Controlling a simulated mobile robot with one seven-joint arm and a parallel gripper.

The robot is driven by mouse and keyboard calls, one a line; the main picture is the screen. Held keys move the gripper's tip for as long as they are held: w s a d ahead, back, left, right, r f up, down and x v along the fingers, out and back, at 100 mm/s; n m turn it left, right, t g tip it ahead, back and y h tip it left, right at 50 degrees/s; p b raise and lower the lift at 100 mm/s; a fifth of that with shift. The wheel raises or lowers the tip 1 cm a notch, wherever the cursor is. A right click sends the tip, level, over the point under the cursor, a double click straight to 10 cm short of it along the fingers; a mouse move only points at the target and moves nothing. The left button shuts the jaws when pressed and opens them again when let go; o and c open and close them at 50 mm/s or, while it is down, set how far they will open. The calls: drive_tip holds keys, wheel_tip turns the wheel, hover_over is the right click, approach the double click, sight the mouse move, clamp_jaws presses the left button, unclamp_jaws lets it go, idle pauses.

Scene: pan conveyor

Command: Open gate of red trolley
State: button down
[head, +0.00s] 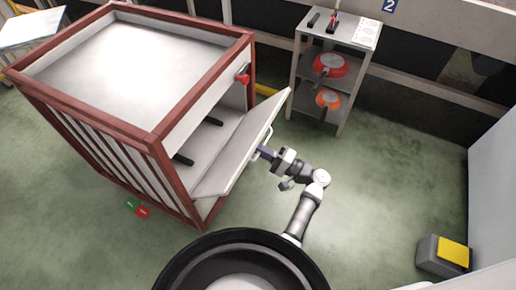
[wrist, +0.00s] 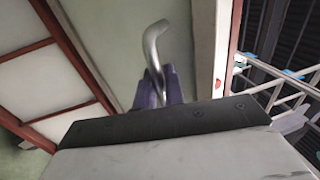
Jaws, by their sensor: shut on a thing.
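The red trolley (head: 158,136) stands at the left in the head view, with a red frame and white panels. Its gate (head: 243,150) is a pale panel that hangs tilted outward from the front, partly open. My gripper (head: 262,152) is at the outer face of the gate, shut on the gate's metal handle (head: 269,133). In the wrist view the curved handle (wrist: 153,45) runs down between the purple fingers of my gripper (wrist: 158,88). A red latch (head: 243,78) sits on the trolley's upper front corner.
Black bars show inside the trolley. A yellow-topped box (head: 443,256) is at right. Green floor (head: 400,170) is clear between.

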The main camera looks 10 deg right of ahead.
idle(0.4)
drive_tip(key=c, duration=1.6)
unclamp_jaws()
drive_tip(key=shift+d+f, duration=0.1)
drive_tip(key=shift+d, duration=0.05)
